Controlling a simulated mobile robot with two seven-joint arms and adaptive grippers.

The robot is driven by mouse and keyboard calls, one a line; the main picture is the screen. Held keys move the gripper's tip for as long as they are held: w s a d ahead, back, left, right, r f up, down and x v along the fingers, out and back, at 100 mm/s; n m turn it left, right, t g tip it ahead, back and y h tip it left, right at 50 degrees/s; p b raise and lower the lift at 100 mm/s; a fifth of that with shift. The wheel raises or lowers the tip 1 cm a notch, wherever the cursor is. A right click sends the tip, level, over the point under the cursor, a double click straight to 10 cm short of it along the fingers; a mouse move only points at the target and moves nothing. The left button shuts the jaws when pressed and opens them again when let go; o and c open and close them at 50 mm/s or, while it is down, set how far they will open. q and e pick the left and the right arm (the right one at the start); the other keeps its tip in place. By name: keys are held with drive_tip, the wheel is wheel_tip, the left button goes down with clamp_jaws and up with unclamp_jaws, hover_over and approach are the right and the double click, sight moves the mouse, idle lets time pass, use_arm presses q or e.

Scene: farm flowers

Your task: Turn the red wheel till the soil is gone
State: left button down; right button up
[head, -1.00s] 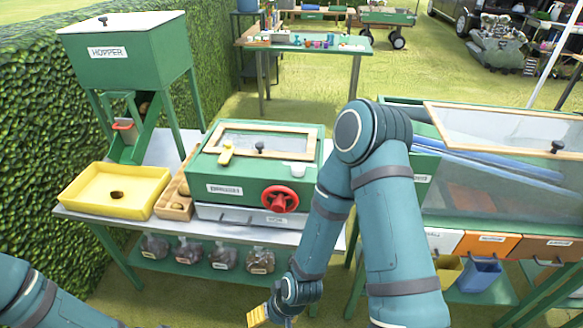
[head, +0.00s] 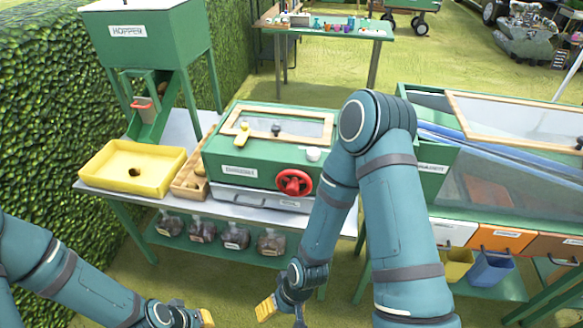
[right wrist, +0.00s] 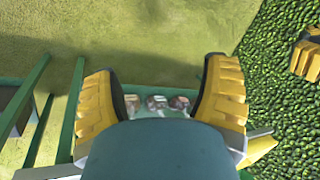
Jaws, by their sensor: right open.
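The red wheel (head: 294,183) is on the front of a green box (head: 225,160) on the metal table. Nothing touches it. The box has a wood-framed clear lid; any soil inside cannot be made out. My right gripper (head: 282,311) is low in the head view, in front of the table and below the wheel. In the right wrist view its yellow fingers (right wrist: 160,95) are wide apart with nothing between them. My left gripper (head: 203,319) shows only a yellow fingertip at the bottom edge of the head view, far from the wheel.
A yellow tray (head: 110,168), a wooden tray (head: 187,185) and a green hopper (head: 140,45) stand left of the box. A glazed green cabinet (head: 500,180) stands to the right. A hedge (head: 40,130) borders the left.

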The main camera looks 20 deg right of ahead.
drive_tip(key=s+d+f+n+g+h+p, duration=0.1)
drive_tip(key=s+d+f+n+g+h, duration=0.5)
drive_tip(key=s+n, duration=0.3)
drive_tip(key=w+d+r+n+h, duration=0.1)
drive_tip(key=w+d+n+h, duration=0.1)
drive_tip(key=d+n+h, duration=0.45)
drive_tip(key=n+t+h+p, duration=0.3)
drive_tip(key=n+t, duration=1.4)
drive_tip(key=t, duration=0.8)
approach(292, 194)
drive_tip(key=shift+m, duration=0.25)
drive_tip(key=x, duration=1.1)
drive_tip(key=shift+w, duration=0.1)
